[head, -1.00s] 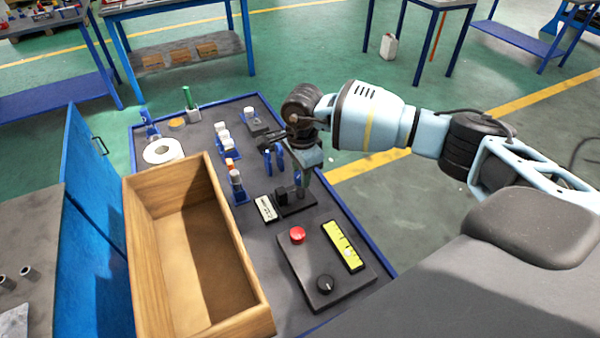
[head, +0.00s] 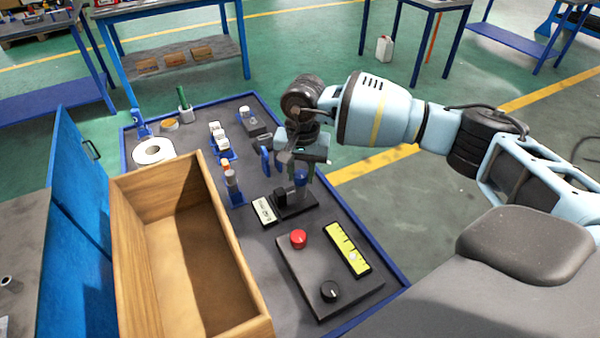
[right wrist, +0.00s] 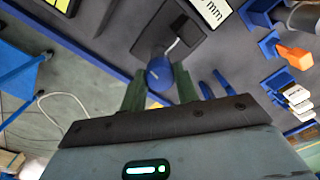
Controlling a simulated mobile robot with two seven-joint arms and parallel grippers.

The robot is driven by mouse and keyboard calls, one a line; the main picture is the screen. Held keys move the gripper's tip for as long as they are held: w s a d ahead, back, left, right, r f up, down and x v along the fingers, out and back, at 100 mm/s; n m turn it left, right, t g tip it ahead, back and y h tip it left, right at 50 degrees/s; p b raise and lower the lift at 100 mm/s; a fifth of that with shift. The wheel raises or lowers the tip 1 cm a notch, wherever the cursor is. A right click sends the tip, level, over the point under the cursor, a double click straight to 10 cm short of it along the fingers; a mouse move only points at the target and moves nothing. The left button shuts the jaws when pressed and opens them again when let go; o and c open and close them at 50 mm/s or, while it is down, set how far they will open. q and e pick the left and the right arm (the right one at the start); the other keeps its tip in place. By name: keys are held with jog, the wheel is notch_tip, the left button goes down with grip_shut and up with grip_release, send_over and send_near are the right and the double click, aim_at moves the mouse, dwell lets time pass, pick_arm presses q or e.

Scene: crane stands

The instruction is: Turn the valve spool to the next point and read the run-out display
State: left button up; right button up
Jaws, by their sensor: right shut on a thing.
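The valve spool's blue end (head: 301,178) stands upright in a dark fixture (head: 298,203) on the bench. In the right wrist view the blue end (right wrist: 159,74) sits between the two fingers of my right gripper (right wrist: 160,88). The gripper (head: 303,166) is shut on it from above. The fingers and wrist hide part of the spool in the head view. The run-out display (head: 265,211) is a pale panel beside the fixture. In the right wrist view the display (right wrist: 212,10) is cut by the frame edge; "mm" shows, but no value is readable. My left gripper is out of view.
An open wooden crate (head: 240,262) stands left.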

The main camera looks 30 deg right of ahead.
aim_at(302, 173)
jog(key=shift+n, duration=0.8)
jog(key=shift+b, duration=0.3)
jog(key=o, duration=1)
jog(key=shift+c, duration=0.2)
jog(key=shift+d+r, duration=0.1)
jog(key=shift+r, duration=3.8)
